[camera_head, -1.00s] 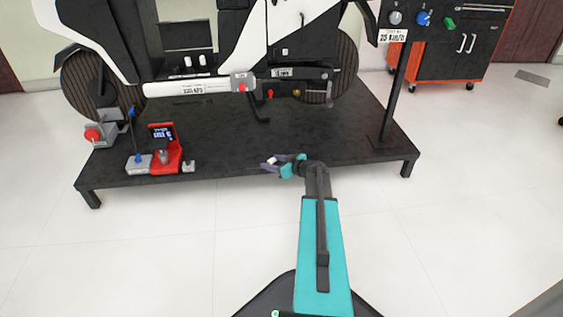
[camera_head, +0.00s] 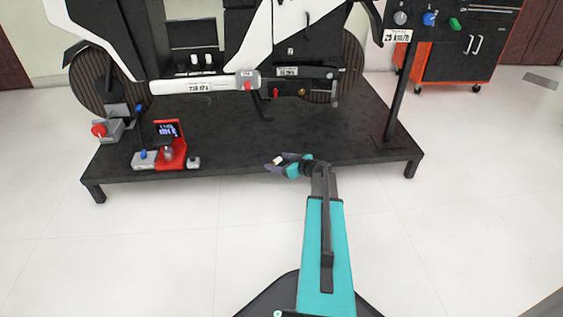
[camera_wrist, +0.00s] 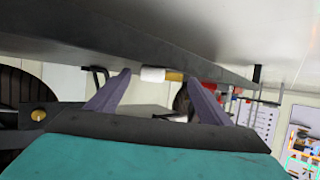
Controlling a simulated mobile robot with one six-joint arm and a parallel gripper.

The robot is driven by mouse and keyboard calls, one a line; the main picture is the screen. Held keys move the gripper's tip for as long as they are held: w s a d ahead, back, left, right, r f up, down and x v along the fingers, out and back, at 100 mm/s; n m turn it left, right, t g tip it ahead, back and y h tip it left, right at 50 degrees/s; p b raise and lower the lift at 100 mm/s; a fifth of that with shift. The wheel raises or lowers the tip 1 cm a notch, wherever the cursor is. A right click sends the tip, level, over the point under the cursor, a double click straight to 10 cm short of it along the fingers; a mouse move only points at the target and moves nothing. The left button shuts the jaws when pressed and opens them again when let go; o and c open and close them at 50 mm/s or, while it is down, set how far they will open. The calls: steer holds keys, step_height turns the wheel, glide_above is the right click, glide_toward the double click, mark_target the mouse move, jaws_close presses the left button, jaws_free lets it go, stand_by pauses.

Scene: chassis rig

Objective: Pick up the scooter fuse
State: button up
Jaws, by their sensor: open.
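My gripper (camera_head: 281,162) is open at the front edge of the black platform, with its purple fingers pointing left in the head view. A small white cylinder (camera_wrist: 153,75) with a gold-coloured end shows between the two spread fingers in the wrist view and looks like the fuse. A white spot (camera_head: 277,160) shows at the fingertips in the head view. I cannot tell whether the fingers touch the cylinder. Two small white pieces (camera_head: 202,59) stand in the scooter's open compartment, and their kind is too small to tell.
The black platform (camera_head: 230,158) carries the scooter, with a white tube (camera_head: 192,86) low along its side. A red device with a screen (camera_head: 172,140) stands at the platform's left front. A post with a control panel is at right. The floor in front is clear.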

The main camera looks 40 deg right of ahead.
steer(key=shift+s, duration=0.15)
steer(key=shift+s+r+p, duration=0.4)
steer(key=shift+s, duration=0.15)
steer(key=p+v, duration=0.4)
steer(key=v, duration=0.8)
steer(key=shift+s+d, duration=0.1)
steer(key=shift+s, duration=0.05)
